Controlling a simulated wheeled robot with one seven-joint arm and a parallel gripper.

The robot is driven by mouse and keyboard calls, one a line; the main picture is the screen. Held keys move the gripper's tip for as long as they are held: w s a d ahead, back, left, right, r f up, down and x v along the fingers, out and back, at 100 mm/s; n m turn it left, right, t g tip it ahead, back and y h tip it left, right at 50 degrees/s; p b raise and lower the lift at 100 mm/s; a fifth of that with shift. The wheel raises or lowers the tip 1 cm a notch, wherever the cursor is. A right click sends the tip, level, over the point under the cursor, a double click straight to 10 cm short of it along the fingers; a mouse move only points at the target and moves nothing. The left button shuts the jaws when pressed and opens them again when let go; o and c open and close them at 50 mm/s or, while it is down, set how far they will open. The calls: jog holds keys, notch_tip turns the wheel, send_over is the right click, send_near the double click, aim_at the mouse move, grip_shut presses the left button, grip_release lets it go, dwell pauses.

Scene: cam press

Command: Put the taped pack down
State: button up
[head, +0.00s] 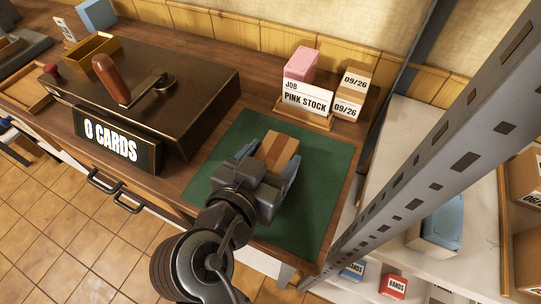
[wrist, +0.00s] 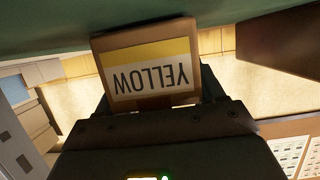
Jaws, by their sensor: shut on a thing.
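The taped pack (head: 279,151) is a brown block with a lighter band, over the green mat (head: 225,170). In the wrist view the pack (wrist: 150,72) shows a yellow-and-white label reading YELLOW, upside down. My gripper (head: 268,163) is shut on the pack, one finger on each side. The wrist view has the green mat (wrist: 50,22) along its top, close to the pack's edge. I cannot tell whether the pack touches the mat. Part of the pack is hidden by my gripper.
The dark press (head: 205,95) with its 0 CARDS sign (head: 112,142) stands left of the mat. Behind the mat are a JOB PINK STOCK holder (head: 306,98), a pink pack (head: 301,65) and 09/26 boxes (head: 350,92). A grey perforated post (head: 440,130) rises at right. Bare mat surrounds the pack.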

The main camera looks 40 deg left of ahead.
jog(key=shift+f, duration=0.15)
jog(key=o, duration=1.3)
jog(key=shift+r, duration=0.2)
jog(key=b+v, duration=0.1)
jog(key=v, duration=1.1)
